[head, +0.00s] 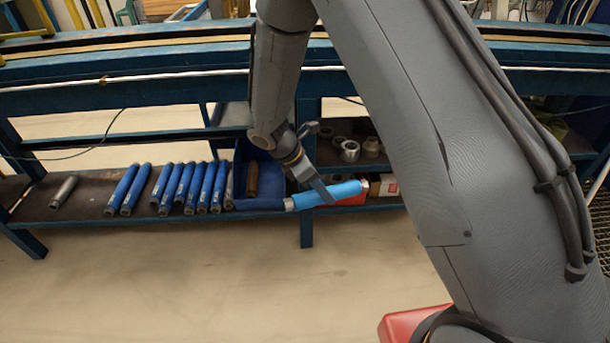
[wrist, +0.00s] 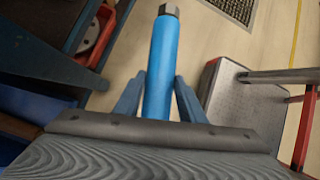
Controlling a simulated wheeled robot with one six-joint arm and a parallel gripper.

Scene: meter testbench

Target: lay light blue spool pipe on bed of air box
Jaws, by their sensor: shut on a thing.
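The light blue spool pipe (head: 325,195) has metal ends and is held in front of the lower shelf, lying nearly level with its right end a little higher. My gripper (head: 326,193) is shut on it near its middle. In the wrist view the pipe (wrist: 160,75) runs away between the two fingers of my gripper (wrist: 158,100), with its metal hex end at the top. The air box and its bed cannot be made out for certain in either view.
Several darker blue pipes (head: 190,187) and a grey one (head: 64,191) lie on the lower shelf (head: 90,208). A blue bin (head: 262,203) stands beside the held pipe. The wrist view shows a grey platform (wrist: 225,100) with red rails at right. The floor (head: 170,290) in front is clear.

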